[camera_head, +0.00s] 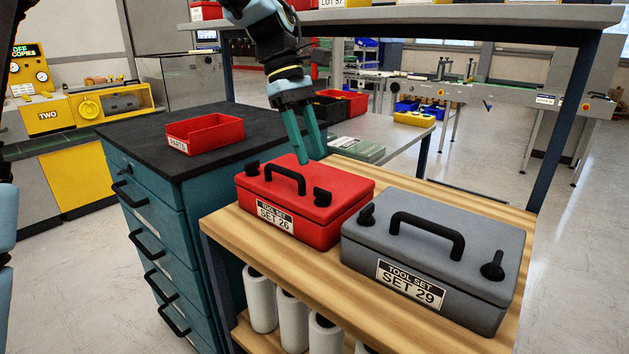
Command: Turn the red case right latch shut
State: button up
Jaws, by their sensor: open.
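The red case (340,208), labelled "SET 26", sits on the wooden bench top with its lid down. It has a black handle (285,177) between two black latches. The right latch (322,197) is a small black knob near the lid's right front corner; I cannot tell which way it is turned. The left latch (252,168) is at the lid's left front corner. My gripper (312,160) points down at the rear of the red case's lid, with its two teal fingers apart and nothing between them. I cannot tell whether the fingertips touch the case.
A grey case (430,270) labelled "SET 29" stands close to the right of the red case. A red parts bin (205,133) is on the dark cabinet top (140,140) at left. A shelf (470,18) crosses above, with a post (565,125) at right.

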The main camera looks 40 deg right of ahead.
aim_at(322, 189)
jog(key=x, duration=0.7)
jog(key=shift+c, duration=0.4)
grip_shut()
